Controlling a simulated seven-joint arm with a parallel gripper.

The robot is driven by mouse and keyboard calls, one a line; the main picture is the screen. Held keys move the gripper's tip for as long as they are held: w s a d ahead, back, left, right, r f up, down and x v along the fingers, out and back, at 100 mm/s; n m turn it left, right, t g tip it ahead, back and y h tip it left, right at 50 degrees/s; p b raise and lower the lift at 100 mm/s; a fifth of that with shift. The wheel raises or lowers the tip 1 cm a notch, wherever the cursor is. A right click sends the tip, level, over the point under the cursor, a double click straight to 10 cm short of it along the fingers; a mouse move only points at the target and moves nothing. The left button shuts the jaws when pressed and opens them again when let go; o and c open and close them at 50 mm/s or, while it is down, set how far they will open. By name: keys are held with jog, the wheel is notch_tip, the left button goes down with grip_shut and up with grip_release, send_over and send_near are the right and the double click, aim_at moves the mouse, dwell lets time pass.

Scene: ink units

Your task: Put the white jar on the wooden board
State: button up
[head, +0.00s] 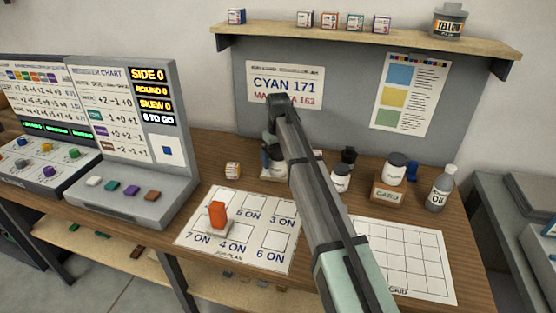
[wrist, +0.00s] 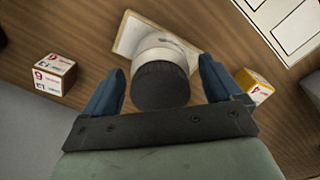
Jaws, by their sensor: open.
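A white jar with a dark round lid (wrist: 162,84) is between the two blue fingers of my open gripper (wrist: 160,68) in the wrist view. The fingers are apart on either side of the lid, and no grip on the jar shows. A pale wooden board (wrist: 128,32) lies under the jar's side of the picture; the jar overlaps it, and their contact is hidden. In the head view my gripper (head: 270,150) reaches down at the back of the table, and my arm hides much of the jar and board (head: 266,178).
A small printed box (head: 232,171) stands left of my gripper. A plan sheet (head: 268,265) with an orange block (head: 217,214) lies in front.

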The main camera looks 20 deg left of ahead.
notch_tip(320, 180, up, 11)
jog(key=shift+r, duration=0.2)
dwell(0.4)
